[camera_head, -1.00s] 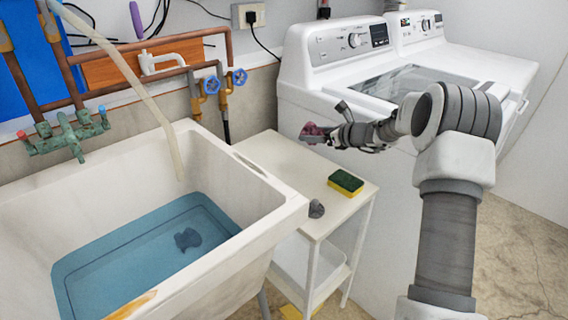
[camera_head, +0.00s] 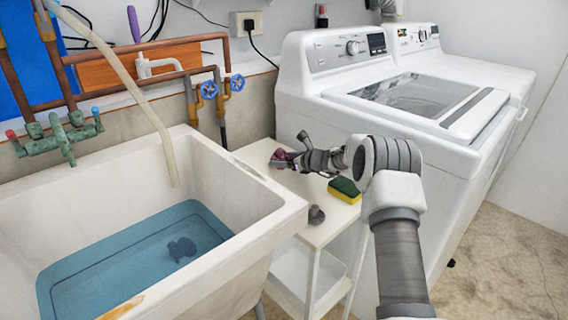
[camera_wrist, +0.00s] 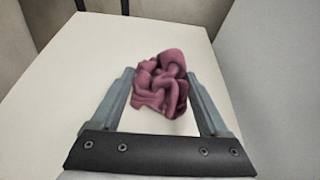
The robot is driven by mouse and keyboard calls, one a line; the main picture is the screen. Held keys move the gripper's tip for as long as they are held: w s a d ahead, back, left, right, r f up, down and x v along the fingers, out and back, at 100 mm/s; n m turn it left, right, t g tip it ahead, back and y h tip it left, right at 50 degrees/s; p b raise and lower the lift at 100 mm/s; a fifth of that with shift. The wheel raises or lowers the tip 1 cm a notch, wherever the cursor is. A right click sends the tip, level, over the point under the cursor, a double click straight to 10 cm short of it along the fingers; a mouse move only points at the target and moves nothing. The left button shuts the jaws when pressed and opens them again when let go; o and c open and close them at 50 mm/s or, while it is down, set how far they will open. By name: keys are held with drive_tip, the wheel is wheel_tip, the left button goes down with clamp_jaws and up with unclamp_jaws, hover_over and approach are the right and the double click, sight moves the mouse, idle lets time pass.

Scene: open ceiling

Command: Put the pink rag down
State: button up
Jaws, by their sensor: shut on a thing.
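The pink rag (camera_wrist: 162,84) is a crumpled bundle between the two fingers of my gripper (camera_wrist: 160,88) in the wrist view. The white side table's top (camera_wrist: 75,65) lies under and around it. In the head view the rag (camera_head: 281,157) is at the tip of my gripper (camera_head: 290,158), over the back part of the small white table (camera_head: 262,148). My gripper is shut on the rag. I cannot tell whether the rag touches the tabletop.
A green and yellow sponge (camera_head: 344,190) and a grey lump (camera_head: 316,215) lie toward the table's front. A sink (camera_head: 215,165) with blue water stands on the left. A white washing machine (camera_head: 320,85) stands on the right.

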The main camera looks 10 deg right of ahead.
drive_tip(key=shift+r, duration=0.1)
drive_tip(key=shift+f, duration=0.25)
drive_tip(key=o, duration=1.2)
drive_tip(key=shift+c, duration=0.2)
drive_tip(key=shift+r, duration=0.2)
